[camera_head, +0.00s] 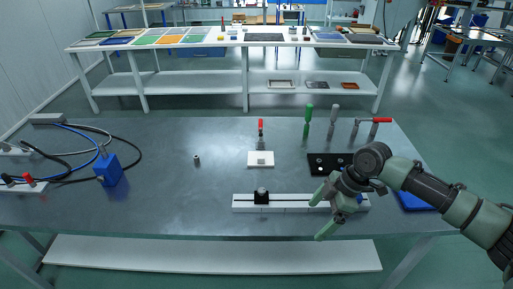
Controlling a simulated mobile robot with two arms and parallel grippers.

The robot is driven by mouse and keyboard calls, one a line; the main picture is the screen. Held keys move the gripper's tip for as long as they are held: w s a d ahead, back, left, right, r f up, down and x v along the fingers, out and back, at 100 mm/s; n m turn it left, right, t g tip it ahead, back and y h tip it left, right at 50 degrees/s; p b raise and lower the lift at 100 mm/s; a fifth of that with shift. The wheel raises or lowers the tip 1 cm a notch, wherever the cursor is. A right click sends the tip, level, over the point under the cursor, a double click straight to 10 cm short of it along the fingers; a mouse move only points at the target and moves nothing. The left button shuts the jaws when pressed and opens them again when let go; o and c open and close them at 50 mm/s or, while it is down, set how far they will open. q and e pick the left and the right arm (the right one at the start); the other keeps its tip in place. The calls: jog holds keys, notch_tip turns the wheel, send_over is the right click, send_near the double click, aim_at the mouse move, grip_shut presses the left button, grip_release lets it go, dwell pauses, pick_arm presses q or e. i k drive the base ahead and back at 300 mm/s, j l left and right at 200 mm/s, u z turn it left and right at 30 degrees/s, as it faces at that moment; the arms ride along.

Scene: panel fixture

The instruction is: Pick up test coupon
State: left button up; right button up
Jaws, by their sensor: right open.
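I cannot tell for sure which item is the test coupon. A small white square plate (260,159) lies mid-table with a toggle clamp (261,131) with a red handle behind it. A black plate with holes (328,163) lies to its right. A long white rail (290,203) with a black block (262,197) on it lies near the front. My right gripper (322,214) is open, with its green fingers pointing left over the rail's right part, partly hiding it. Nothing shows between its fingers. My left gripper is not in view.
A blue box (108,170) with cables is at left. A small cylinder (196,160) stands alone. A blue tray (413,201) is partly behind my right arm.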

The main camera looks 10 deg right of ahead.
aim_at(255, 159)
jog(key=i, duration=1.35)
